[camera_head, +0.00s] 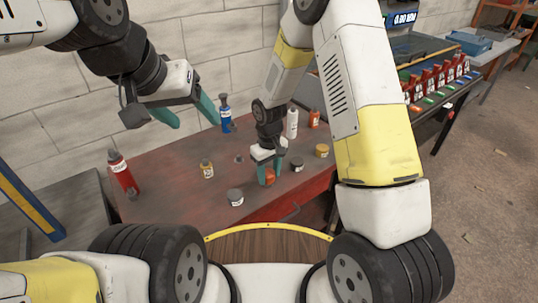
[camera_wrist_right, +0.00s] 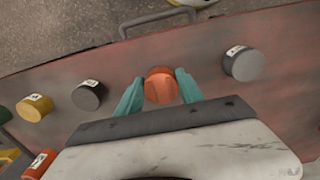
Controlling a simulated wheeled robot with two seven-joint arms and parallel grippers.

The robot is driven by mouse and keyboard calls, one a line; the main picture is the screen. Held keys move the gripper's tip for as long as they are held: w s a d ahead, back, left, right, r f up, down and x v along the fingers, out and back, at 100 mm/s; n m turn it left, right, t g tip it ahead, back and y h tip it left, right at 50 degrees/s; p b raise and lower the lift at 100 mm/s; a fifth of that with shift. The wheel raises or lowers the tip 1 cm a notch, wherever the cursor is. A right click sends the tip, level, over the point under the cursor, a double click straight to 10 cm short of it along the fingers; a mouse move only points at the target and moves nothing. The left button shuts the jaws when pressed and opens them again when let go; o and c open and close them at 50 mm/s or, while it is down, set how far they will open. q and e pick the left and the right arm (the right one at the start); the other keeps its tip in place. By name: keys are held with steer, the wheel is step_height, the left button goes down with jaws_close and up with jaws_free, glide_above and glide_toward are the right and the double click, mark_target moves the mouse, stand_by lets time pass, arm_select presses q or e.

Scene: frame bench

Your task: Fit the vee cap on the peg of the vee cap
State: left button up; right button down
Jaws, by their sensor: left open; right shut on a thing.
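My right gripper (camera_head: 268,172) is low over the bench with its teal fingers closed around an orange round cap (camera_head: 270,179). In the right wrist view the orange cap (camera_wrist_right: 160,86) sits between the two fingertips (camera_wrist_right: 158,94). I cannot tell whether it still touches the bench top. No vee mark is readable on it, so I cannot tell if it is the vee cap. My left gripper (camera_head: 190,113) is open and empty, above the bench's far left. A small grey piece (camera_head: 238,159) on the bench is too small to identify as a peg.

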mark_target(269, 174)
steer(key=shift+f, duration=0.85)
steer(key=c, duration=0.7)
jaws_free()
steer(key=shift+o, duration=0.2)
step_height(269, 174, up, 8)
steer(key=shift+f, duration=0.1)
